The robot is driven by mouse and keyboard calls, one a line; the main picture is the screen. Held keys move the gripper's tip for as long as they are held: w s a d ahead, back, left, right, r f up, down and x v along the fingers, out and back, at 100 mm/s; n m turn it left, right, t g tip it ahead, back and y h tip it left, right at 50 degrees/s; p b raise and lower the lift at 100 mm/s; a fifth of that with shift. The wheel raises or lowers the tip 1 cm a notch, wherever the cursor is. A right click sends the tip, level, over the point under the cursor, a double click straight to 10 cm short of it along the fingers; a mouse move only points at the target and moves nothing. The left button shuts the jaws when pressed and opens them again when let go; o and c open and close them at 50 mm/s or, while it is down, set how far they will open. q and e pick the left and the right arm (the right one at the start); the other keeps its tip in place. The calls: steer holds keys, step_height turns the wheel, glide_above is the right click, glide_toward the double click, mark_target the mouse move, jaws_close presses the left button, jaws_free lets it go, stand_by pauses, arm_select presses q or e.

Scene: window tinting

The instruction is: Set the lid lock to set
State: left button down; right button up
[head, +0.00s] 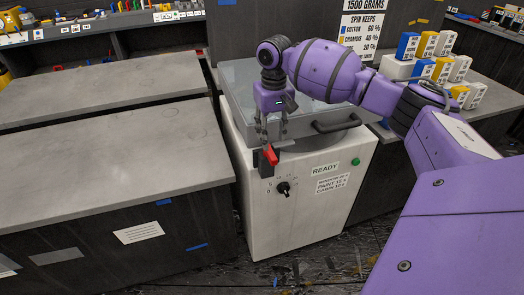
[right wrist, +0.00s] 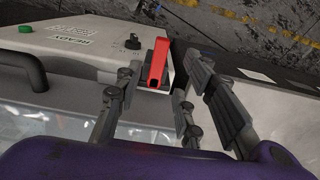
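The lid lock is a red lever (head: 270,156) on a small dark plate at the top left of the white machine's front. In the right wrist view the red lever (right wrist: 159,60) stands out just beyond the fingertips, in line with the gap between them. My right gripper (head: 273,140) points down at the machine's front top edge, close above the lever. In the wrist view its fingers (right wrist: 155,85) are spread apart with nothing between them. Whether a fingertip touches the lever I cannot tell. My left gripper is out of view.
The white machine (head: 300,210) has a grey lid (head: 240,85) with a dark bar handle (head: 337,122), a black knob (head: 283,188), a green button (head: 355,161) and a READY label. Grey-topped benches (head: 110,155) stand at left. Boxes (head: 425,45) stand behind my right arm.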

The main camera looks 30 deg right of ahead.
mark_target(272, 155)
step_height(272, 155, down, 7)
steer(key=shift+s+f, duration=0.1)
stand_by(0.3)
jaws_close()
